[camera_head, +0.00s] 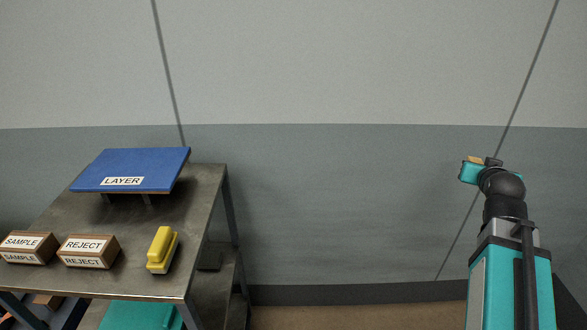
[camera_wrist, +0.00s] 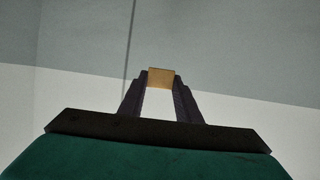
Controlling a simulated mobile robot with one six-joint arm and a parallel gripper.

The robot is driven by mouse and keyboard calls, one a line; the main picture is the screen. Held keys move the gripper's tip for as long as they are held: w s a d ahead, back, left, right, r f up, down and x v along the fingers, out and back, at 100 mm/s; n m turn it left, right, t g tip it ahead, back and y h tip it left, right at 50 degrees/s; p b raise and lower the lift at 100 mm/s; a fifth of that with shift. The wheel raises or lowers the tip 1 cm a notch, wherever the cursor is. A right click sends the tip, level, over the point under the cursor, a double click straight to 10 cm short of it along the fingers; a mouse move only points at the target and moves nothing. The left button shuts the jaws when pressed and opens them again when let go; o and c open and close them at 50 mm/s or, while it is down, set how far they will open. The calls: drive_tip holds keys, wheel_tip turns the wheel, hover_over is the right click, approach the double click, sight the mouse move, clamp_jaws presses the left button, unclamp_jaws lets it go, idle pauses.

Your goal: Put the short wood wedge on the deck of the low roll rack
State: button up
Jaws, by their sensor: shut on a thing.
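My gripper (camera_wrist: 161,85) is shut on a small tan wooden block, which I take to be the short wood wedge (camera_wrist: 161,76). The block sits between the two dark fingertips in the wrist view, and its full shape cannot be told. In the head view my gripper (camera_head: 471,171) is raised at the right, in front of the wall, with a bit of tan wood (camera_head: 475,160) showing at its tip. It is well to the right of a grey metal stand (camera_head: 125,222). I cannot tell whether this stand is the low roll rack.
On the stand are a blue board marked LAYER (camera_head: 130,168), blocks marked SAMPLE (camera_head: 27,246) and REJECT (camera_head: 88,251), and a yellow object (camera_head: 162,249). A teal thing (camera_head: 140,316) shows beneath its top. Between stand and arm is open space before the wall.

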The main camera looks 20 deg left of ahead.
drive_tip(key=shift+r+p, duration=1.5)
drive_tip(key=shift+r, duration=0.55)
drive_tip(key=shift+a, duration=0.1)
